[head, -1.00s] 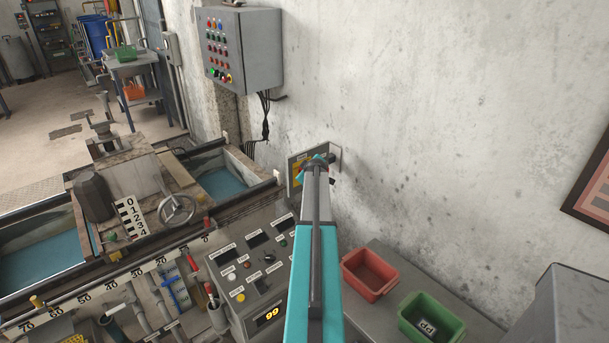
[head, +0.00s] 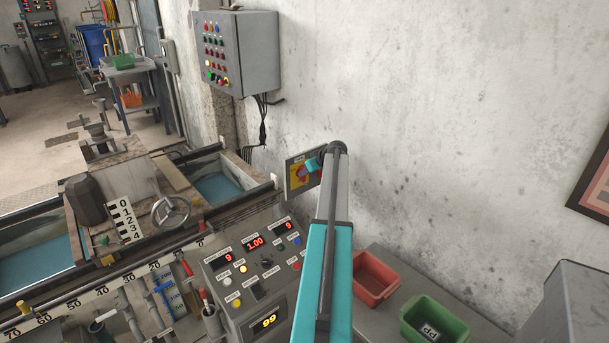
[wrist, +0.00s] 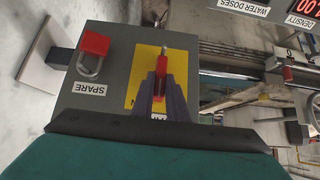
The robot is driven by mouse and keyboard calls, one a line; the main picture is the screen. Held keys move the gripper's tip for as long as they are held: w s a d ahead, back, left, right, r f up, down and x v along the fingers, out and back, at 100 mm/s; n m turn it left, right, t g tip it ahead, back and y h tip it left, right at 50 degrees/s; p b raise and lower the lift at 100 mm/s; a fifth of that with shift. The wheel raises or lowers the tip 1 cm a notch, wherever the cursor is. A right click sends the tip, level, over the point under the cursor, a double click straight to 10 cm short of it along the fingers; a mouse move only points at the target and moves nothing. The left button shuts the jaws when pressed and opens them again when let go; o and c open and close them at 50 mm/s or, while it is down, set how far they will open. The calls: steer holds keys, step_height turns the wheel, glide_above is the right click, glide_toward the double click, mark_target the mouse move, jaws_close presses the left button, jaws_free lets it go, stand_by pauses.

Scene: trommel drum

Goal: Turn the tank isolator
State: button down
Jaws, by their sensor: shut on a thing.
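The tank isolator is a red handle (wrist: 161,66) on a yellow plate (wrist: 140,68), set on the front of a grey wall box (wrist: 110,42). In the wrist view the handle points up and down the picture. My gripper (wrist: 161,88) is shut on the handle, with a dark finger on each side. A label below the plate is mostly hidden by the fingers. In the head view the yellow plate (head: 291,179) and red handle (head: 303,174) show just left of my arm's end, and the fingers are hard to make out.
A red padlock (wrist: 94,43) above a SPARE label sits beside the plate. A control console (head: 240,285) with lit displays stands below left. A red bin (head: 375,280) and a green bin (head: 433,320) stand to the right. A button cabinet (head: 240,50) hangs above.

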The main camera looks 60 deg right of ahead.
steer(key=shift+f, duration=0.1)
steer(key=c, duration=1.7)
jaws_free()
steer(key=shift+c, duration=0.2)
steer(key=b+v, duration=0.2)
steer(key=v, duration=1.2)
steer(key=shift+f, duration=0.1)
